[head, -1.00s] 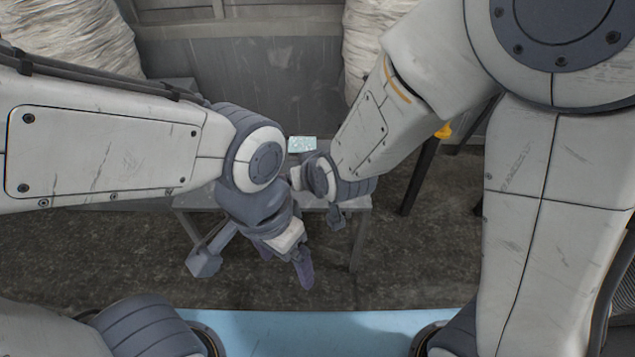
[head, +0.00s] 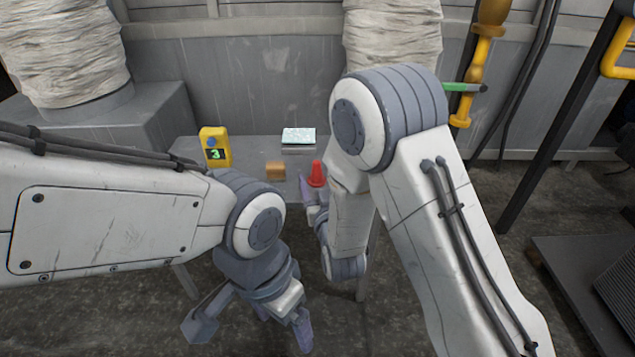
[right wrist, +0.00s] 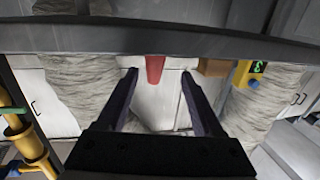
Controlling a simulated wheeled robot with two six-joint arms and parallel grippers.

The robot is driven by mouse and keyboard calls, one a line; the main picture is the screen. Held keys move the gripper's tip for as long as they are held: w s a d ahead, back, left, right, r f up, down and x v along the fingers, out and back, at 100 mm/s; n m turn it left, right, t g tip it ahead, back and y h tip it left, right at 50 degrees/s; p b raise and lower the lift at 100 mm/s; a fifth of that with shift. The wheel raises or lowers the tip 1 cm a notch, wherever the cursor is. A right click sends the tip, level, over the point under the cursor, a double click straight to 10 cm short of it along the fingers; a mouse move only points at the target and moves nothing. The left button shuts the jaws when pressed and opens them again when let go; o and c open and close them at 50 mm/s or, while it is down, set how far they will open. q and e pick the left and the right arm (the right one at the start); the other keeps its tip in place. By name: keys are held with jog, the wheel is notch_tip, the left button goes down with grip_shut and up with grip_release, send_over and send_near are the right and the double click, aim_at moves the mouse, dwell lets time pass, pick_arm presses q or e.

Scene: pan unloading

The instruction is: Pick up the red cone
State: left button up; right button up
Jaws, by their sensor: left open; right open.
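The red cone (head: 317,175) stands upright on the grey table (head: 240,160), near its right side in the head view. My right gripper (head: 310,197) is open at the near side of the cone, partly hidden by its own arm. In the right wrist view, which appears upside down, the cone (right wrist: 155,68) shows between the two open fingers (right wrist: 159,74), with its tip toward the gripper's base in the picture. I cannot tell how far ahead of the fingertips it is. My left gripper (head: 284,325) is open and empty, low in front of the table.
A small brown box (head: 275,171) sits left of the cone. A yellow device (head: 215,147) with a green "3" stands farther left. A pale flat block (head: 299,137) lies behind the cone. A yellow pole (head: 483,55) with a green bar is at the back right.

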aim_at(314, 163)
jog(key=x, duration=0.2)
jog(key=shift+w+b, duration=0.35)
jog(key=x, duration=0.1)
jog(key=b+x, duration=0.1)
jog(key=x, duration=0.1)
jog(key=b+x, duration=0.1)
jog(key=shift+w+d+f, duration=0.15)
jog(key=shift+w+d, duration=0.1)
jog(key=shift+d, duration=0.05)
jog(key=shift+w+a+b, duration=0.1)
jog(key=shift+w+b, duration=0.2)
jog(key=shift+c, duration=0.3)
grip_shut()
